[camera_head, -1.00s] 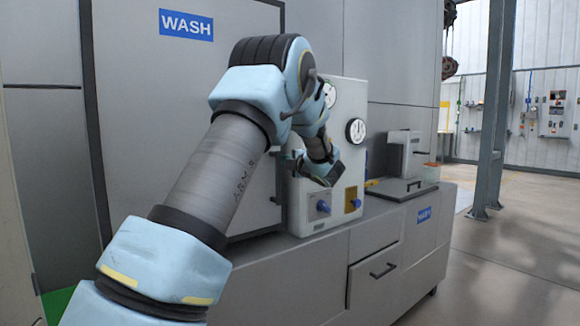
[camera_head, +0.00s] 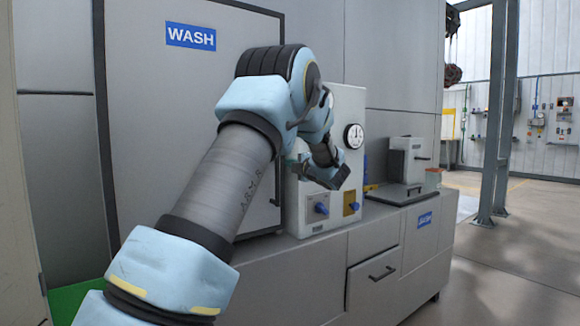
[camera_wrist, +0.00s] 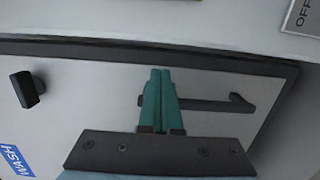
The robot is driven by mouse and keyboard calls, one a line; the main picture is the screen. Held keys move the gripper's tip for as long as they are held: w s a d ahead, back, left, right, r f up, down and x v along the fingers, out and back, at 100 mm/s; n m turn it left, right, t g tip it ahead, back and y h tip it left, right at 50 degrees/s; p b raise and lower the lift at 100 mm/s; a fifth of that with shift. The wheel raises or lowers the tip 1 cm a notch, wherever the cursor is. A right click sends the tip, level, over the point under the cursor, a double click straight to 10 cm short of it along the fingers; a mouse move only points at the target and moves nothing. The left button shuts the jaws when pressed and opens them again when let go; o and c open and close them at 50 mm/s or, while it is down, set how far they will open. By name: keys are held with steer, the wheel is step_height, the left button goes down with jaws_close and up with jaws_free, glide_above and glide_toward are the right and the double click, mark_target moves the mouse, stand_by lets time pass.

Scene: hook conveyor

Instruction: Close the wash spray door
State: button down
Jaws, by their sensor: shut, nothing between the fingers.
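The wash spray door appears to be the large grey panel (camera_head: 160,120) with a blue WASH label (camera_head: 191,37). It looks nearly flush with its frame, but I cannot tell whether a gap remains. In the wrist view the door (camera_wrist: 85,95) shows its dark bar handle (camera_wrist: 225,104), a black knob (camera_wrist: 27,89) and the label (camera_wrist: 15,160). My gripper (camera_wrist: 160,72) is shut and empty, its teal fingers overlapping the handle in the picture. I cannot tell whether they touch it. In the head view my arm hides part of the door.
A white control box (camera_head: 320,212) with a gauge (camera_head: 354,136) and a blue valve (camera_head: 321,208) stands close right of the door. A small grey device (camera_head: 405,160) sits on the counter (camera_head: 300,270). The floor at right (camera_head: 500,250) is clear.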

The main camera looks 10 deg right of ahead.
steer(key=d+b+v, duration=0.1)
steer(key=b+v, duration=0.1)
steer(key=v, duration=0.8)
steer(key=s+a+f+m+g+h+p, duration=0.2)
steer(key=a+f+m+g+h+p, duration=0.15)
steer(key=a+m, duration=0.35)
steer(key=s+a+f+m+g+h+p, duration=0.2)
steer(key=a+f+m+h+p, duration=0.15)
steer(key=m, duration=0.45)
steer(key=s+a+f+m+g+p, duration=0.1)
steer(key=s+a+f+m+g, duration=0.1)
steer(key=s+a, duration=0.3)
steer(key=s+a+f+m+g+p, duration=0.1)
steer(key=s+a+f+m+g, duration=0.2)
steer(key=s, duration=0.9)
steer(key=s+a+f+m+g+y+p, duration=0.1)
steer(key=s+a+f+m+g, duration=0.1)
steer(key=s+a+g, duration=0.3)
steer(key=s+a+m, duration=0.1)
steer(key=s+a, duration=0.3)
steer(key=shift+f, duration=0.35)
